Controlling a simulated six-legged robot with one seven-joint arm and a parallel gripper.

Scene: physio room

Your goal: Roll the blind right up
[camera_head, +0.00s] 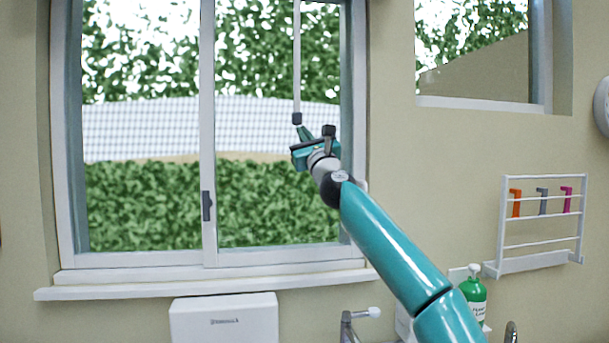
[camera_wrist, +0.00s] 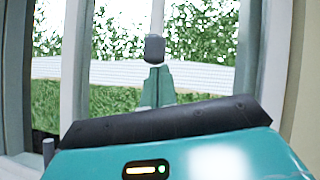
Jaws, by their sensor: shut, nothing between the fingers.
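A thin white cord or rod (camera_head: 297,60) hangs in front of the right pane of the window and ends in a dark grey knob (camera_head: 297,118). The knob also shows in the wrist view (camera_wrist: 154,48). My gripper (camera_head: 304,132) is just below the knob, its green fingers (camera_wrist: 158,85) shut and pointing at it. I cannot tell whether the fingertips touch the knob. No blind fabric shows; the visible panes are uncovered and the window top is out of view.
The window frame (camera_head: 208,130) has a dark latch (camera_head: 207,206) and a white sill (camera_head: 200,284). Below stand a white dispenser (camera_head: 224,318), a tap (camera_head: 350,323) and a green bottle (camera_head: 474,293). A white wall rack (camera_head: 541,264) is at right. The space before the left pane is clear.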

